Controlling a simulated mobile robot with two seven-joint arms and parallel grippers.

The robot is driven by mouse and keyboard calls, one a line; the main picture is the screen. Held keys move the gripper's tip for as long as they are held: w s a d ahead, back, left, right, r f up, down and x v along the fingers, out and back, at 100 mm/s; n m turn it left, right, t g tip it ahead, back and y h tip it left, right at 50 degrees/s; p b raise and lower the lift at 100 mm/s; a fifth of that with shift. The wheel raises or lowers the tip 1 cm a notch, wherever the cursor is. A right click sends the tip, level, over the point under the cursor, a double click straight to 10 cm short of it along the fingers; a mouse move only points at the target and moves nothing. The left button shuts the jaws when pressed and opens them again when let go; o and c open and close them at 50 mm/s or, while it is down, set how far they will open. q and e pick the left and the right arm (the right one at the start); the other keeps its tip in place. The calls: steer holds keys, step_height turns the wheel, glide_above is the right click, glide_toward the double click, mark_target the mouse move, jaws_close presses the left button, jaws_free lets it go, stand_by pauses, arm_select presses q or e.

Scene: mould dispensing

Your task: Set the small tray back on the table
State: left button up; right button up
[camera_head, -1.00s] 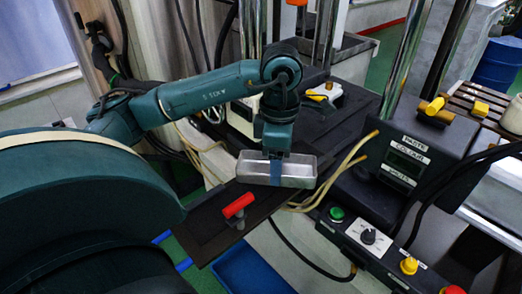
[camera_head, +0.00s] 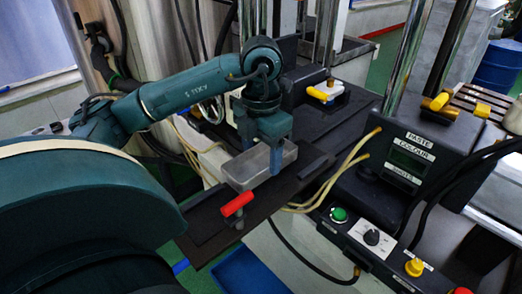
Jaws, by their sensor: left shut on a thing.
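The small tray (camera_head: 248,181) is a silver metal rectangular pan, level, over the dark board-like table (camera_head: 292,187) in the middle of the head view. My left gripper (camera_head: 262,160) comes down on it from above and is shut on it, with one blue finger in front of the tray's near wall and the other towards its far side. The tray is at or very close to the dark surface; I cannot tell whether it touches. My right gripper is not in view.
A red-handled clamp (camera_head: 237,204) stands just in front of the tray. Beige hoses (camera_head: 325,191) curve to the right of the board. A black control box (camera_head: 410,160) and a button panel (camera_head: 372,240) stand at the right. A blue bin (camera_head: 250,272) is below.

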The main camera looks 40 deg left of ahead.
mark_target(261, 166)
arm_select(q)
steer(key=shift+f+b, duration=0.5)
steer(key=shift+f, duration=0.3)
steer(key=shift+f+b, duration=0.5)
steer(key=shift+f, duration=0.1)
steer(key=shift+f+b, duration=0.5)
steer(key=shift+f, duration=0.05)
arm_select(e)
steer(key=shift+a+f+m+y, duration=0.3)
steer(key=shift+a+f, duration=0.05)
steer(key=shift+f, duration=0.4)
arm_select(q)
steer(key=shift+f, duration=0.25)
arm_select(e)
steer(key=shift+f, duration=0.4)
arm_select(q)
steer(key=o, duration=1.2)
